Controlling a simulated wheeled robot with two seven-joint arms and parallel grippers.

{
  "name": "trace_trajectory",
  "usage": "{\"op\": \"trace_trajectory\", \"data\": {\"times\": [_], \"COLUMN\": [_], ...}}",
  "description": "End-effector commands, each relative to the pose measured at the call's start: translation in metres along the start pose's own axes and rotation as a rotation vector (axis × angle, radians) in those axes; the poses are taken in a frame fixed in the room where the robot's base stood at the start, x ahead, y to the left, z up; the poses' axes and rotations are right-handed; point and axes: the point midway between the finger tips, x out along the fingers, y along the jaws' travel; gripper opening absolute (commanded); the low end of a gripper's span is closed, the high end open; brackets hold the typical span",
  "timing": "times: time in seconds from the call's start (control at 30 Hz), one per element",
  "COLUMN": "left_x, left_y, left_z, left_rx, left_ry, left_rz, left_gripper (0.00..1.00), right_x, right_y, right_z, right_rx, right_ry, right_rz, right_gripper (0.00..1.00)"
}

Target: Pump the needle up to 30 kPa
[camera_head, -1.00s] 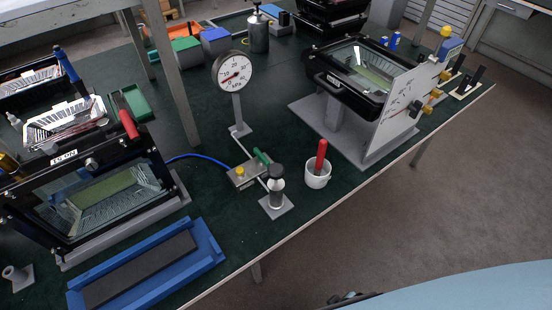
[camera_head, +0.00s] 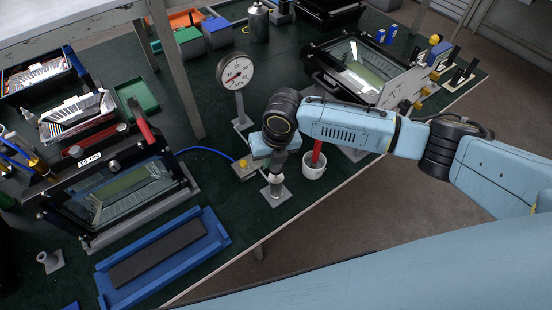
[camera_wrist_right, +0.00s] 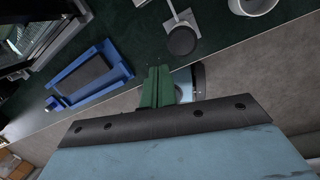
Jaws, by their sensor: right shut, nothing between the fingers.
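The round gauge (camera_head: 235,71) stands on a post. Its red needle points to the lower left, at the low part of the scale; the exact figure is too small to read. The hand pump (camera_head: 275,192) stands upright on a grey plate in front of it. Its dark round knob (camera_wrist_right: 183,40) shows in the right wrist view, up and right of my fingertips and apart from them in the picture. My right gripper (camera_head: 262,146) is over the pump's top; its fingers are hidden there. In the wrist view the green fingers (camera_wrist_right: 157,76) are shut and empty. My left gripper is out of view.
A valve block (camera_head: 243,168) with a yellow knob and a blue hose stands left of the pump. A white cup (camera_head: 313,171) with a red-handled tool is close on the right. A blue tray (camera_head: 215,240) lies front left. Floodlight housings (camera_head: 105,190) stand on both sides.

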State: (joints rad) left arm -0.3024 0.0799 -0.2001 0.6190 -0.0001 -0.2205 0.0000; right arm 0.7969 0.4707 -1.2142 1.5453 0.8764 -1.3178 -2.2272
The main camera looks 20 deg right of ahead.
Motion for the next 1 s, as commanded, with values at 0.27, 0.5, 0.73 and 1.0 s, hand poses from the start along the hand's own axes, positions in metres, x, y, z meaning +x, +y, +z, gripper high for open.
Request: {"op": "trace_trajectory", "data": {"times": [0.27,0.5,0.73,1.0], "left_x": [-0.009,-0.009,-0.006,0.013], "left_y": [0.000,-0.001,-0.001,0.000], "left_z": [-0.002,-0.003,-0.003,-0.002], "left_rx": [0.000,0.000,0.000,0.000], "left_ry": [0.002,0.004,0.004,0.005], "left_rz": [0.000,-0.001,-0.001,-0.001], "left_gripper": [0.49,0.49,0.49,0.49], "right_x": [-0.036,-0.036,-0.034,-0.015], "right_y": [-0.026,-0.027,-0.027,-0.029], "right_z": [0.014,0.014,0.014,0.013], "right_rx": [-0.331,-0.349,-0.347,-0.347], "right_ry": [0.054,0.059,0.058,0.057], "right_rz": [-0.093,-0.096,-0.095,-0.095], "right_gripper": [0.00,0.00,0.00,0.00]}}
